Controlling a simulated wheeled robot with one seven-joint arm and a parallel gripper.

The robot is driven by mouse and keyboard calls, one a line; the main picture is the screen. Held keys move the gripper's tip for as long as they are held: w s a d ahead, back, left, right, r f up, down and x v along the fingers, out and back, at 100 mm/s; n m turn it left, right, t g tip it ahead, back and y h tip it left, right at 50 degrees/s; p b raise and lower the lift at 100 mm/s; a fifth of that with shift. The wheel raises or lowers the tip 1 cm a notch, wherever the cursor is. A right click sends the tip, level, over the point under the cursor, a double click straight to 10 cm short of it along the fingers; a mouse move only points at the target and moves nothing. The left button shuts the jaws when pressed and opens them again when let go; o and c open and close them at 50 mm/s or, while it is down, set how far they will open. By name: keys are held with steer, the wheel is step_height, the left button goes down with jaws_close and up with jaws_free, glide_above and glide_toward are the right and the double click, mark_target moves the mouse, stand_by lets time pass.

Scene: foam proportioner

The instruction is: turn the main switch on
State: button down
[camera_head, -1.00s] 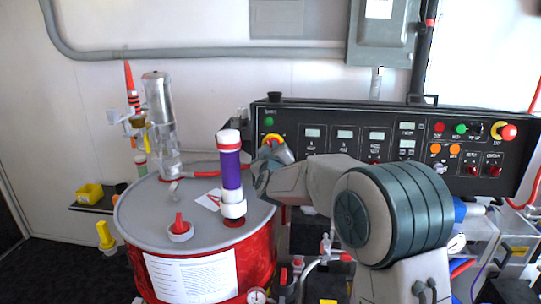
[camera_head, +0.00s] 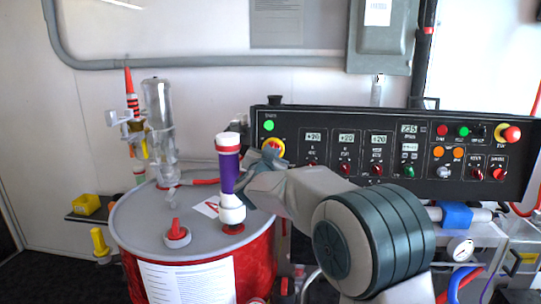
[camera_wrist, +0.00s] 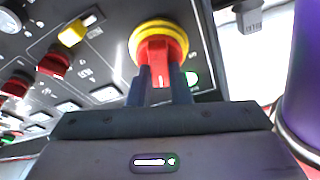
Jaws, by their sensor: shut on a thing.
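The main switch is a red handle on a round yellow plate (camera_head: 273,142) at the left end of the black control panel (camera_head: 345,185). In the wrist view the red handle (camera_wrist: 158,52) lies between my two dark fingers, with the yellow ring (camera_wrist: 150,27) around its base. My gripper (camera_wrist: 161,78) is shut on this handle. In the head view my gripper (camera_head: 262,160) is at the switch's lower left and partly covers it. The green light (camera_head: 269,125) above the switch is lit, and the panel displays (camera_head: 313,138) show digits.
A red drum (camera_head: 255,262) stands left of the panel. A purple and white cylinder (camera_head: 229,175) rises from its lid, close to my gripper. A clear cylinder (camera_head: 158,115) stands behind. Other knobs and a red emergency button (camera_head: 512,134) are on the panel's right.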

steer(key=m, duration=0.3)
steer(key=m+h, duration=0.1)
steer(key=m, duration=0.1)
steer(key=shift+m+g+h, duration=0.3)
steer(key=shift+m+g, duration=0.1)
stand_by(0.3)
steer(key=c, duration=1.3)
jaws_free()
steer(key=shift+c, duration=0.2)
steer(key=shift+s, duration=0.1)
steer(key=b+v, duration=0.1)
steer(key=v, duration=1.2)
steer(key=shift+s, duration=0.35)
steer(key=shift+a+r, duration=0.1)
